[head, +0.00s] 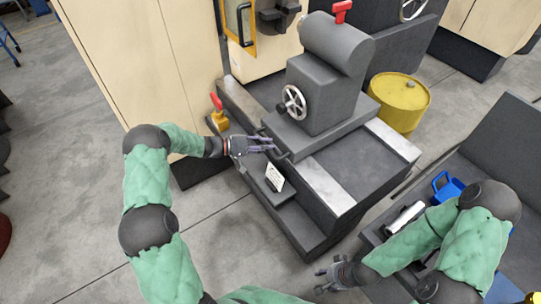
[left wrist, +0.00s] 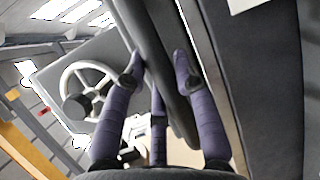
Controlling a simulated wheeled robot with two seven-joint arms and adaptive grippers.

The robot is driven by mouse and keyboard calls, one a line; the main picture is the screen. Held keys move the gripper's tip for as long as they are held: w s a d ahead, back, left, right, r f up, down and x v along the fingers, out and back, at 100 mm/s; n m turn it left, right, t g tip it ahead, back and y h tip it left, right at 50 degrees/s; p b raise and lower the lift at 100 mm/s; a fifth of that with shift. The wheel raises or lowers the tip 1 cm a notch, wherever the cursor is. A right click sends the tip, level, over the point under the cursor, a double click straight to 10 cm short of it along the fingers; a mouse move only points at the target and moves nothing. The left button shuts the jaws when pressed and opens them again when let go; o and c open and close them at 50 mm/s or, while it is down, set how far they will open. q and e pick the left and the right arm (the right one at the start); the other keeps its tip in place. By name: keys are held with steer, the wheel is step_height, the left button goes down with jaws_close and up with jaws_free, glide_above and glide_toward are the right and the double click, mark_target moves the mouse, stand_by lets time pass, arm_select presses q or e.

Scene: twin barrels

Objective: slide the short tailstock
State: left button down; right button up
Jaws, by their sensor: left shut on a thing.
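The tailstock (head: 325,92) is a dark grey block with a rounded barrel on top, a red lever (head: 341,10) and a spoked handwheel (head: 293,103). Its base sits on the machine bed with pale rails (head: 318,184). A dark bar handle (head: 281,153) is on the base's near side. My left gripper (head: 272,146) is shut on this handle. In the left wrist view my purple fingers (left wrist: 160,75) lie either side of the dark bar (left wrist: 150,40), with the handwheel (left wrist: 85,90) at left. My right gripper (head: 322,278) is empty, fingers apart, low in front of the bed.
A red-topped lever on a yellow base (head: 219,113) stands at the bed's left. A white card (head: 274,178) stands on the front ledge. A yellow drum (head: 398,102) is behind right. A grey bench with a blue object (head: 447,188) is at right. The bed's right part is clear.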

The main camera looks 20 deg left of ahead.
arm_select(q)
steer(key=shift+w+a, duration=0.2)
steer(key=shift+a, duration=0.1)
steer(key=shift+r, duration=0.1)
steer(key=c, duration=0.9)
jaws_free()
steer(key=shift+c, duration=0.2)
steer(key=v, duration=1.2)
